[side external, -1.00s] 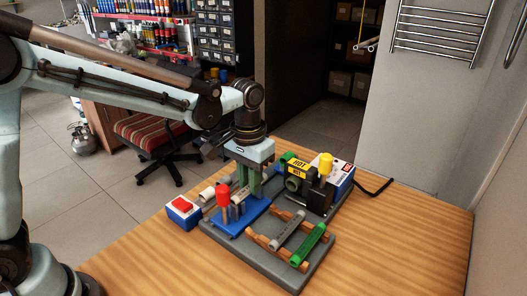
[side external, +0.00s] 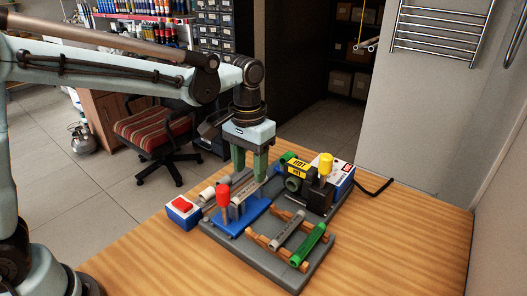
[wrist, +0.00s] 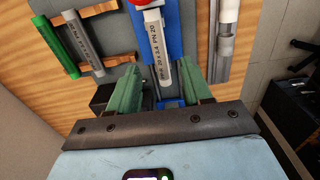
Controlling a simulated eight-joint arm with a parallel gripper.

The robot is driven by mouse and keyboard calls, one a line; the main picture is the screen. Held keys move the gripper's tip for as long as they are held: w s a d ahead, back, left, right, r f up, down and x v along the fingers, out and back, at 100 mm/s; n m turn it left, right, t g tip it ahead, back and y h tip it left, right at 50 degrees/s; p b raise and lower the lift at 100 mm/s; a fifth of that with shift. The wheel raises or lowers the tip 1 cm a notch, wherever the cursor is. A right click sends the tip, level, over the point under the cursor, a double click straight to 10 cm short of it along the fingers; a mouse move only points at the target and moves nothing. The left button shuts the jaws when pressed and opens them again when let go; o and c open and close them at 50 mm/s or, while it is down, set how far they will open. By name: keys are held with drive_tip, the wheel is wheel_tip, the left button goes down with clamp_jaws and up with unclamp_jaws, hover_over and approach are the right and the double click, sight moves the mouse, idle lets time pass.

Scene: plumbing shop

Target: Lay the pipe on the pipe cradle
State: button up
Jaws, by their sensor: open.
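A pale grey pipe with printed lettering (wrist: 155,45) lies in the blue fixture in the wrist view; it also shows in the side view (side external: 244,191). My gripper (side external: 250,175) is open above that pipe, with its green fingers apart on either side in the wrist view (wrist: 159,75). Nothing is visibly held. The pipe cradle, with wooden bars (side external: 262,239), stands to the front right. A grey pipe (side external: 289,230) and a green pipe (side external: 309,244) lie across its bars.
A red-handled clamp (side external: 223,197) stands on the blue fixture base (side external: 234,227). A red-button box (side external: 183,211) is at the left. A machine with a yellow HOT label (side external: 299,166) and a yellow-capped post (side external: 326,165) stand behind right. The right tabletop is clear.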

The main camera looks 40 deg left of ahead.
wheel_tip(320, 180, up, 8)
drive_tip(key=f, duration=0.1)
drive_tip(key=s+a+f+t, duration=0.2)
drive_tip(key=s+a+t, duration=0.1)
drive_tip(key=s, duration=0.3)
drive_tip(key=s+a+f+t, duration=0.3)
drive_tip(key=s+a+t, duration=0.1)
drive_tip(key=s+a, duration=0.1)
drive_tip(key=shift+s+a+f, duration=0.25)
drive_tip(key=shift+s+a, duration=0.15)
drive_tip(key=shift+s, duration=0.1)
drive_tip(key=shift+o, duration=0.3)
